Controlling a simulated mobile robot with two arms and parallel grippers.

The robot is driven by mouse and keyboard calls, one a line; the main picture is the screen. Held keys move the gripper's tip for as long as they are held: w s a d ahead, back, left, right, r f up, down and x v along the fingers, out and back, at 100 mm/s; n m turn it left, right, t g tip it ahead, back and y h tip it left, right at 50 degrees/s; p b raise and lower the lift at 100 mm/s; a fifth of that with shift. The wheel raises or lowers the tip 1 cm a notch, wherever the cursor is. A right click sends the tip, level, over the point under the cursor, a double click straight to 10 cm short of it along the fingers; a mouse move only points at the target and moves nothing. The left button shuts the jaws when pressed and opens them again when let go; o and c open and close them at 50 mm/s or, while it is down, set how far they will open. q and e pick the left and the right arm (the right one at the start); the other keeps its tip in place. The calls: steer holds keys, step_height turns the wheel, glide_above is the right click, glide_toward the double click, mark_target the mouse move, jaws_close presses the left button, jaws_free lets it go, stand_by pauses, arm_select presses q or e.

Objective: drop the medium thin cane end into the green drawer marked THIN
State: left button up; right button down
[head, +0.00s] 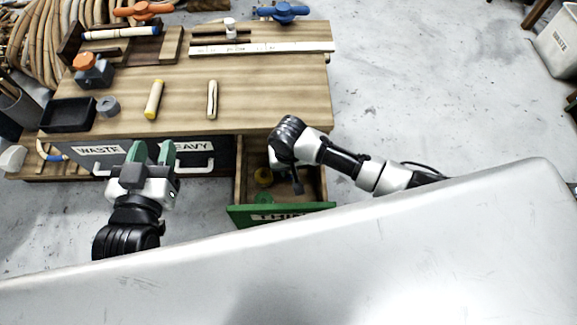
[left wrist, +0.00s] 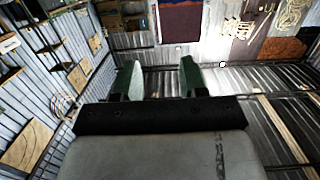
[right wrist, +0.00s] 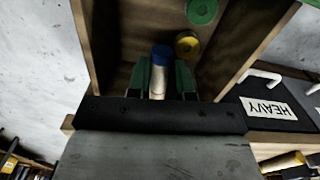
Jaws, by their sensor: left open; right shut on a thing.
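The green drawer (head: 240,214) marked THIN is pulled open at the right of the workbench front. Its wooden interior also shows in the right wrist view (right wrist: 240,45). My right gripper (right wrist: 160,78) is shut on a short pale cane end with a blue tip (right wrist: 161,56). It holds the cane end over the open drawer; its height above the floor of the drawer is hard to tell. In the head view my right arm hides the cane end. My left gripper (head: 152,150) is open and empty in front of the WASTE and HEAVY drawer fronts.
A yellow-ended piece (right wrist: 187,44) and a green-ended piece (right wrist: 202,11) are inside the drawer. A yellow cane piece (head: 154,99) and a pale cane piece (head: 212,99) lie on the workbench (head: 280,95). A black tray (head: 68,114) and a grey ring (head: 107,106) are at left.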

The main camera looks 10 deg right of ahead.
arm_select(q)
steer(key=shift+w+d+r+t, duration=0.1)
steer(key=shift+w+r+t, duration=0.05)
steer(key=shift+r+t, duration=0.4)
arm_select(e)
steer(key=shift+f, duration=0.15)
steer(key=c, duration=0.9)
jaws_free()
steer(key=shift+r, duration=0.25)
step_height(320, 180, up, 5)
steer(key=shift+f+p, duration=0.2)
steer(key=shift+p, duration=0.95)
arm_select(q)
steer(key=s+a+f+g+y+p, duration=0.2)
steer(key=s+a+f+g, duration=0.3)
steer(key=s+f+g, duration=0.5)
steer(key=shift+s+n+g+y, duration=0.3)
steer(key=shift+s+g+y, duration=0.55)
steer(key=shift+g, duration=0.7)
arm_select(e)
steer(key=shift+r, duration=2.85)
